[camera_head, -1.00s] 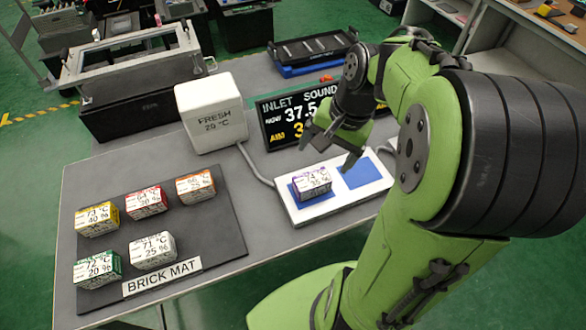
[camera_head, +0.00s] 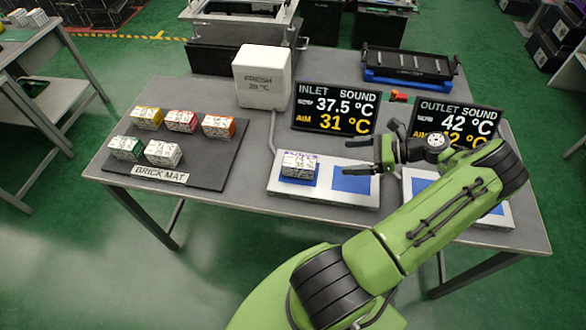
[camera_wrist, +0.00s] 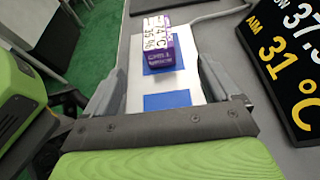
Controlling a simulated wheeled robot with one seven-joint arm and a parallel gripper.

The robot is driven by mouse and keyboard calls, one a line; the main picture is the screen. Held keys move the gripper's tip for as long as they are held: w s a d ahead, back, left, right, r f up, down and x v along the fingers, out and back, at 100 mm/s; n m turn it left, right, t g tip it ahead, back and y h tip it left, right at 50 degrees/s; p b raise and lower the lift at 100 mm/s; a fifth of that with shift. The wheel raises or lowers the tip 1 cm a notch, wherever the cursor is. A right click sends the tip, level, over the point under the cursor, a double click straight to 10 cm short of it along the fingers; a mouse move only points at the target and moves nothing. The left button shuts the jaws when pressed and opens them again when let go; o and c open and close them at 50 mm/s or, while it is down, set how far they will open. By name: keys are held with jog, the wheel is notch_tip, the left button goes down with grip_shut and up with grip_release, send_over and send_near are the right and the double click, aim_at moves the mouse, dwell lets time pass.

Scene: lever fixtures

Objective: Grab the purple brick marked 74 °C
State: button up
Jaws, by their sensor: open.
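The purple brick (camera_head: 299,166), white on its labelled faces, sits on the left blue square of a white plate (camera_head: 327,203) in the head view. In the wrist view the purple brick (camera_wrist: 160,46) reads 74 °C and 35 %, with a purple side towards me. My gripper (camera_head: 346,156) is open and empty, to the right of the brick and apart from it, over the plate's bare right blue square (camera_head: 353,180). In the wrist view my gripper (camera_wrist: 162,68) has its fingers spread either side of the line to the brick.
An inlet display (camera_head: 336,107) and an outlet display (camera_head: 455,120) stand behind. A white box marked FRESH (camera_head: 262,78) is at the back. The brick mat (camera_head: 205,147) at left holds several other bricks. A second plate (camera_head: 490,218) lies partly behind my arm.

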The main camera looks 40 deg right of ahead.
aim_at(306, 161)
jog(key=b+x, duration=0.1)
jog(key=x, duration=1.5)
jog(key=shift+s+a+r+b, duration=0.1)
jog(key=shift+a+b, duration=0.1)
jog(key=shift+b, duration=0.15)
jog(key=shift+c, duration=0.4)
jog(key=c, duration=1.2)
